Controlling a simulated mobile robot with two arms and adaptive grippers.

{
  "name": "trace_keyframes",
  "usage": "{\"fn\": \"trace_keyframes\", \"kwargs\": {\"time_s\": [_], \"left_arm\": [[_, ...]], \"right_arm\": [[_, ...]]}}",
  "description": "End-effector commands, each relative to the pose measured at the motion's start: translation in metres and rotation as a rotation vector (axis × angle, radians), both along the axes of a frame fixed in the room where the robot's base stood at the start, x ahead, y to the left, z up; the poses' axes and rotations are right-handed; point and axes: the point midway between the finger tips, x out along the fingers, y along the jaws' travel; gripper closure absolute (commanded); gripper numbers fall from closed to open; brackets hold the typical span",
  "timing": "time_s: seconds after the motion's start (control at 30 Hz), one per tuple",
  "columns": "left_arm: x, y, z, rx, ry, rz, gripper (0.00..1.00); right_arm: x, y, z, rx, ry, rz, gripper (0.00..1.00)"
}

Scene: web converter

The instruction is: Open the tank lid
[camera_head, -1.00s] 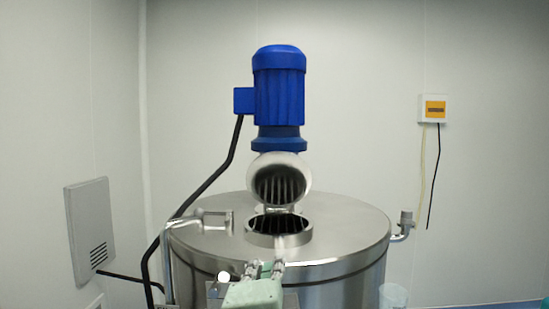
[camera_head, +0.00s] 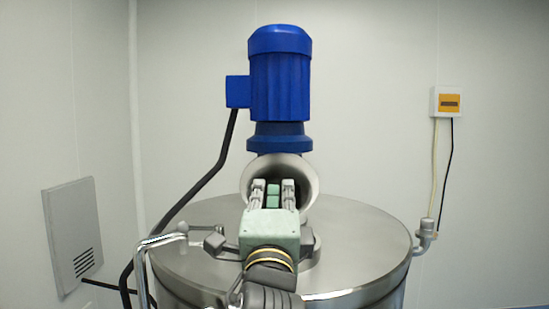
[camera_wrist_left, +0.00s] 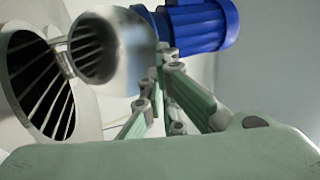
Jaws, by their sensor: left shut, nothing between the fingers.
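The steel tank (camera_head: 355,240) stands in front of me. Its round lid (camera_head: 311,181) stands raised at the back of the opening, below the blue motor. In the left wrist view the lid (camera_wrist_left: 128,45) is tilted up from the open round port (camera_wrist_left: 12,55), with dark grille bars showing inside. My left gripper (camera_head: 272,186) is shut and empty, in front of the raised lid, and hides much of the lid and port. In the left wrist view its fingers (camera_wrist_left: 168,75) overlap the lid's right edge; I cannot tell whether they touch. My right gripper is not in view.
The blue motor (camera_head: 280,88) rises just behind the lid, with a black cable (camera_head: 205,185) running down to the left. A bent steel pipe (camera_head: 160,240) is at the tank's left edge and a small fitting (camera_head: 425,232) at its right.

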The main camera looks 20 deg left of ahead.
Motion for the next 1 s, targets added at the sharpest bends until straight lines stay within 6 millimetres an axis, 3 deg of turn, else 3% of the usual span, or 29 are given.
{"fn": "trace_keyframes", "kwargs": {"time_s": [0.3, 0.5, 0.7, 1.0], "left_arm": [[0.062, 0.019, 0.029, 0.001, 0.003, 0.004, 1.00], [0.092, 0.027, 0.040, -0.001, 0.003, 0.002, 1.00], [0.105, 0.031, 0.043, -0.001, 0.002, 0.002, 1.00], [0.106, 0.031, 0.043, -0.001, 0.001, 0.001, 1.00]], "right_arm": [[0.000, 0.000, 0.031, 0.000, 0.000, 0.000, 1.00], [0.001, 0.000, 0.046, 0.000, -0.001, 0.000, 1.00], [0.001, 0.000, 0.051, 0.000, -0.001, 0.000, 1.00], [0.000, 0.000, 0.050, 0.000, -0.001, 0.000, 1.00]]}}
